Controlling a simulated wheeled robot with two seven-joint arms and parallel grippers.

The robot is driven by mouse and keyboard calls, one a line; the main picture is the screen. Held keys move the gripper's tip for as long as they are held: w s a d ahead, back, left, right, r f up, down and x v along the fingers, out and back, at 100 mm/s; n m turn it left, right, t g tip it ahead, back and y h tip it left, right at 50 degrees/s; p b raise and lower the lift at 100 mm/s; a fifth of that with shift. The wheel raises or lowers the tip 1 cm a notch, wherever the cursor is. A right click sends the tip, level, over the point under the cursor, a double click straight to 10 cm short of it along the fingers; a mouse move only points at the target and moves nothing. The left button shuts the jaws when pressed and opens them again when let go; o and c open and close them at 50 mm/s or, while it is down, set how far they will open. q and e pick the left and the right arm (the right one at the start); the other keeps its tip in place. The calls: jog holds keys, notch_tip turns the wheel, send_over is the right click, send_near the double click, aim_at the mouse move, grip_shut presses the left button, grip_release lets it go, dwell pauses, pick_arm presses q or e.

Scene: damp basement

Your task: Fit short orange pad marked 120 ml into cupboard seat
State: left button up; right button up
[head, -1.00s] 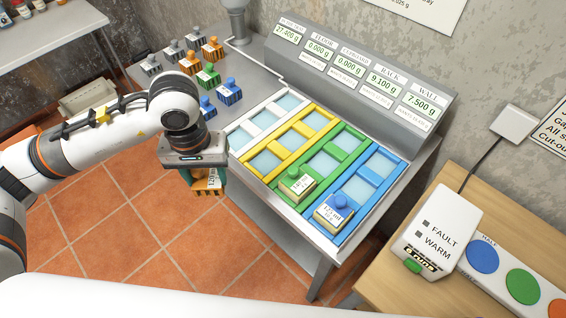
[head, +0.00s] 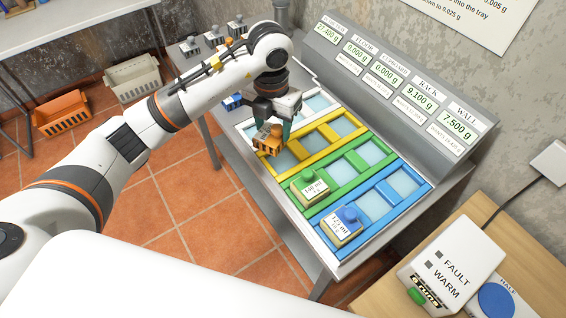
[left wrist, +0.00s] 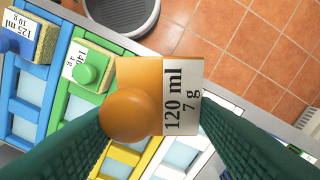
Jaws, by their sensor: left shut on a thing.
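The short orange pad (head: 266,143), with a round orange knob, is held in my left gripper (head: 275,128). In the left wrist view its label (left wrist: 182,97) reads 120 ml, 7 g, and the green fingers flank it. In the head view it hangs over the near end of the yellow frame (head: 328,131), which roughly lines up with the cupboard display (head: 386,83) reading 0.000 g. The near yellow seat is partly hidden by the pad; whether they touch I cannot tell. My right gripper is in neither view now.
A green-knobbed pad (head: 311,184) sits at the near end of the green frame, and a blue-knobbed pad (head: 341,225) in the blue frame. The white frame (head: 337,98) lies beyond the yellow. Several grey-knobbed weights (head: 213,37) stand behind my arm. A sloped display panel backs the trays.

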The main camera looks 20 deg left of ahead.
pick_arm(q)
jog(key=n, duration=0.2)
jog(key=w+n, duration=0.1)
jog(key=n, duration=0.2)
jog(key=shift+w+d+f+n, duration=0.15)
jog(key=shift+f+n, duration=0.15)
jog(key=f+n, duration=0.2)
jog(key=f, duration=0.1)
jog(key=w+f+n+p, duration=0.1)
jog(key=f+n, duration=0.1)
jog(key=f, duration=0.1)
jog(key=f+n, duration=0.3)
jog(key=f, duration=0.1)
jog(key=shift+w+d+p, duration=0.15)
jog(key=shift+d+p, duration=0.1)
jog(key=shift+p, duration=0.05)
jog(key=shift+f, duration=0.3)
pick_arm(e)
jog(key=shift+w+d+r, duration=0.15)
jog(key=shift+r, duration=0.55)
